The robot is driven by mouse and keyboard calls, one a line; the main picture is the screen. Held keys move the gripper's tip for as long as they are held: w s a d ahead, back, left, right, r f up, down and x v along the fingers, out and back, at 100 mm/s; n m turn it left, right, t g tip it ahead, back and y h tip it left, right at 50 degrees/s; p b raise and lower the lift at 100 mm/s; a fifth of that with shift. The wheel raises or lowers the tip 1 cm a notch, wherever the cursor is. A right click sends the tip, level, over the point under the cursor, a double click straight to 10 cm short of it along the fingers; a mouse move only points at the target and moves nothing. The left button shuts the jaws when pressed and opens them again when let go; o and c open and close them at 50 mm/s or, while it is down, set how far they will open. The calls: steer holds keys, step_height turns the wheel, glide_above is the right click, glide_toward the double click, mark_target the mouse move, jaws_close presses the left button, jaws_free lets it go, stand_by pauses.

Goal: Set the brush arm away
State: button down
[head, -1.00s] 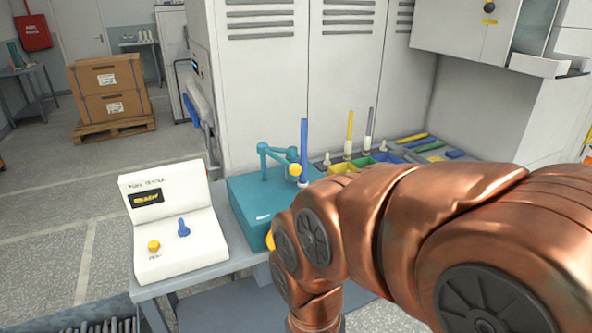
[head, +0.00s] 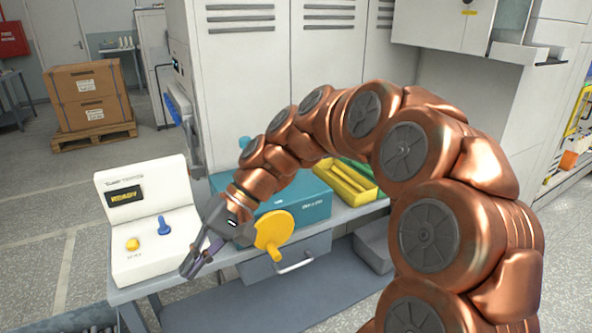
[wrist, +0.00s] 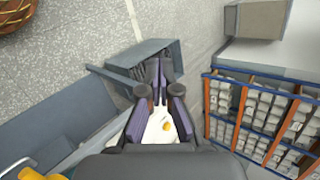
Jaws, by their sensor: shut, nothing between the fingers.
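The teal machine box (head: 305,207) stands on the bench with a yellow disc (head: 273,232) on its front. A small teal piece (head: 245,142) shows above my arm and may be the top of the brush arm; the rest is hidden behind my arm, so its position cannot be told. The white tester panel (head: 150,225) has a READY display (head: 124,197), a yellow button (head: 132,244) and an upright blue lever (head: 164,225). My gripper (head: 188,265) is shut and empty, pointing down in front of the panel's right side. Its fingers (wrist: 159,75) also show in the wrist view.
A yellow tray (head: 345,183) lies right of the teal box. A grey drawer (head: 265,268) with a handle hangs under the bench. The wrist view shows a blue and orange rack (wrist: 210,100) and a wicker basket (wrist: 15,14).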

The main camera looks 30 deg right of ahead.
steer(key=w+d+r+m+t+y+b, duration=0.2)
steer(key=w+d+m+t+y+b, duration=0.45)
steer(key=w+d, duration=1.25)
steer(key=s+d+f+m+t+h, duration=0.1)
steer(key=d+f+t, duration=0.1)
steer(key=d, duration=0.7)
steer(key=s+d+f+m+t+h, duration=0.1)
steer(key=d+t, duration=0.3)
steer(key=d, duration=0.5)
steer(key=s+d+f+m+t+h, duration=0.1)
steer(key=d+f+t+h, duration=0.1)
steer(key=d, duration=0.8)
steer(key=shift+f+t, duration=0.65)
steer(key=shift+f, duration=0.1)
steer(key=shift+w+a, duration=0.1)
